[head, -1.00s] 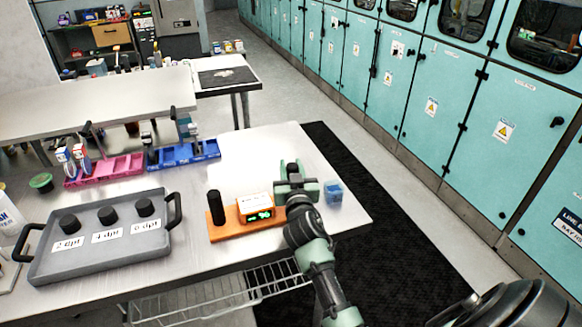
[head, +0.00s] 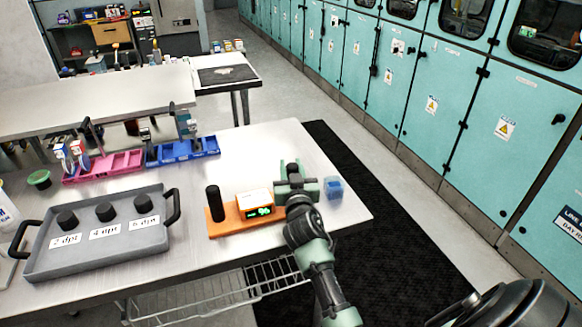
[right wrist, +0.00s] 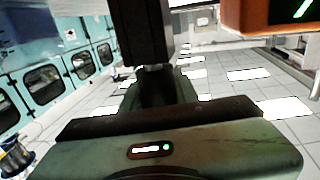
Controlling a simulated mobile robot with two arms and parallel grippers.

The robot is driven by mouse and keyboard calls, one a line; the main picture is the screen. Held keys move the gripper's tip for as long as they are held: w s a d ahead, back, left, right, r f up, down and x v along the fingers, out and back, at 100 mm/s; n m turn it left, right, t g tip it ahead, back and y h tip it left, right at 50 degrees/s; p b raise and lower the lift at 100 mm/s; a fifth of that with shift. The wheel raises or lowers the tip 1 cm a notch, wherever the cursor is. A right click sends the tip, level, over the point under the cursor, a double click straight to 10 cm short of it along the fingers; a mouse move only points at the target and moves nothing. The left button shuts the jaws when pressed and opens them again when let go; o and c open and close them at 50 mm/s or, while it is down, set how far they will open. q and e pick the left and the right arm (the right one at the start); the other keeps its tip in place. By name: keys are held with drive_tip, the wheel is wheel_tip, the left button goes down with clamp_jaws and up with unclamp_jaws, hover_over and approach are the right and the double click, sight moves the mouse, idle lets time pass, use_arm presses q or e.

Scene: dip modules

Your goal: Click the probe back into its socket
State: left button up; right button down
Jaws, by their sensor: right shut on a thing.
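An orange base (head: 222,229) stands on the bench with a black upright cylinder (head: 214,204) at its left end. In its middle sits an orange and white meter box (head: 255,203) with a lit green display; its corner also shows in the right wrist view (right wrist: 268,14). My right gripper (head: 296,184) is over the right end of the base, beside the meter. It is shut on a dark thing, likely the probe (right wrist: 165,88), mostly hidden by the gripper. The socket is hidden, so I cannot tell whether the probe is seated. My left gripper is not in view.
A blue translucent block (head: 333,188) is close to the gripper's right, near the bench edge. A grey tray (head: 105,255) with three black knobs is at left. Pink (head: 105,168) and blue (head: 183,152) bins stand behind. The bench between is clear.

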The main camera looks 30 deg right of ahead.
drive_tip(key=shift+f, duration=0.2)
drive_tip(key=shift+c, duration=2.2)
unclamp_jaws()
wheel_tip(320, 180, up, 9)
drive_tip(key=p, duration=0.7)
drive_tip(key=shift+p, duration=0.35)
